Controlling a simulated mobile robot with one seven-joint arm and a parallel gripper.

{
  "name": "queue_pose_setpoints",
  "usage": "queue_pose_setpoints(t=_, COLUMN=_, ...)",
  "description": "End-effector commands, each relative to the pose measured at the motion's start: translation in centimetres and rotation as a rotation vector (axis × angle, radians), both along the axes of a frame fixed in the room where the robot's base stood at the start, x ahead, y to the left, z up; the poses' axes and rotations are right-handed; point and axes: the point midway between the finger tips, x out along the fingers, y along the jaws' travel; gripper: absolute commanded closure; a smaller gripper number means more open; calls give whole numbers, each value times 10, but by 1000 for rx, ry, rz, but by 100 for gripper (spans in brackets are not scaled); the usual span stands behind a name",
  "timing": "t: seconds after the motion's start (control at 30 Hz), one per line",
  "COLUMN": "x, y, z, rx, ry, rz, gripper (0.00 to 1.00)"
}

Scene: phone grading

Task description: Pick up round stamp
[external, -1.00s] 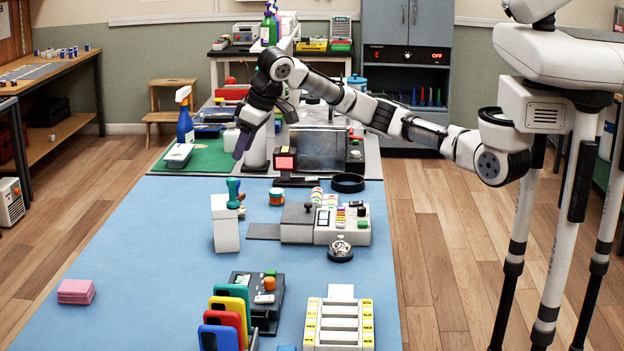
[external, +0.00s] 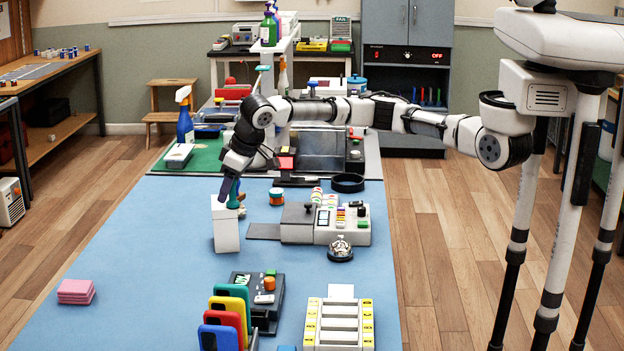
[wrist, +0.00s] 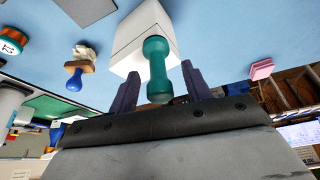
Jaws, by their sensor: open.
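A stamp with a teal, knobbed handle (wrist: 158,68) stands on top of a white block (wrist: 140,35); the block also shows in the external view (external: 227,230). The handle looks like the round stamp, though its stamping face is hidden. My gripper (wrist: 160,82) is open, with one dark finger on each side of the teal handle and gaps showing between. In the external view my gripper (external: 224,196) is pointed down over the block and mostly covers the handle. A second stamp with a blue handle and wooden base (wrist: 76,78) lies apart, to the left in the wrist view.
A grey device with buttons (external: 342,226) and a silver bell (external: 340,250) stand right of the block. An orange-banded round tin (external: 277,196) and a black ring (external: 347,183) are behind. Pink pads (external: 76,291) lie front left.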

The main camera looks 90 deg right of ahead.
Motion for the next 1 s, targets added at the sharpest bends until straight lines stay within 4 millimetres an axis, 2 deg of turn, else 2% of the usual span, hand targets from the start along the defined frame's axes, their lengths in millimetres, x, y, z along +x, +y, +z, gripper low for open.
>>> queue_pose_setpoints(t=0.13, x=0, y=0, z=0, rx=0, ry=0, rz=0, gripper=51)
queue_pose_setpoints(t=0.17, x=0, y=0, z=0, rx=0, ry=0, rz=0, gripper=54)
queue_pose_setpoints(t=0.5, x=0, y=0, z=0, rx=0, ry=0, rz=0, gripper=99)
queue_pose_setpoints(t=0.83, x=0, y=0, z=3, rx=0, ry=-1, rz=-1, gripper=100)
queue_pose_setpoints(t=1.0, x=1, y=0, z=19, rx=1, ry=-2, rz=-1, gripper=100)
